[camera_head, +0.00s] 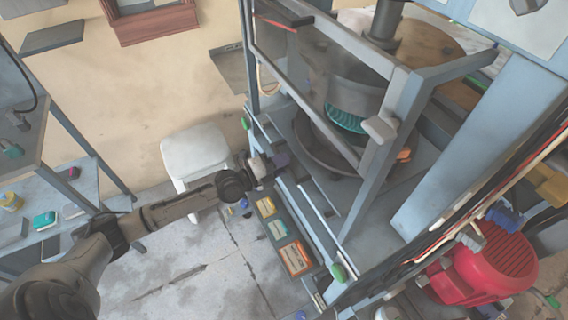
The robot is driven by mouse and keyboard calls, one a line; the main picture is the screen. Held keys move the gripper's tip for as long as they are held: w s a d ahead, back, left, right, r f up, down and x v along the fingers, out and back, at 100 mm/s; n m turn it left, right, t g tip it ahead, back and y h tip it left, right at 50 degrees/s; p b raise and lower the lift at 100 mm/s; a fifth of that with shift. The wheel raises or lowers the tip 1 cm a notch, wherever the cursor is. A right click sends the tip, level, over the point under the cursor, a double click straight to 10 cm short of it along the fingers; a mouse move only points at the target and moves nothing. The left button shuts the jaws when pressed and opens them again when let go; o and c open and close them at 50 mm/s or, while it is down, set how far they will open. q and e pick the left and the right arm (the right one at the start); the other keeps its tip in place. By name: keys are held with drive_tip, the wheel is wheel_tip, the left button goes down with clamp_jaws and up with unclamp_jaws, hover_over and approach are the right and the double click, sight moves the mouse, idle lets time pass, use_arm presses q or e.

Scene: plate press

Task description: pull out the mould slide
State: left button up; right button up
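The press (385,150) is a blue-grey frame with a clear guard across its front. Inside it, a metal cylinder stands above a dark round mould (325,150), with a teal ribbed part at the cylinder's lower edge. I cannot clearly tell the slide from the grey bed under the mould. Light rails (318,198) run along the front edge of the bed. My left gripper (272,164) is at the left front corner of the press, by the bed edge. Its fingers are small and partly hidden, so I cannot see whether they hold anything. My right gripper is not in view.
A white stool (196,153) stands just left of my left gripper. Small coloured boxes (292,257) lie on a ledge along the press front. A red motor (490,262) is at the right. Shelves (55,205) stand at the left. The floor between is largely clear.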

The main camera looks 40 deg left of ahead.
use_arm(q)
drive_tip(key=shift+w+d, duration=0.1)
drive_tip(key=shift+w, duration=0.15)
clamp_jaws()
idle(0.3)
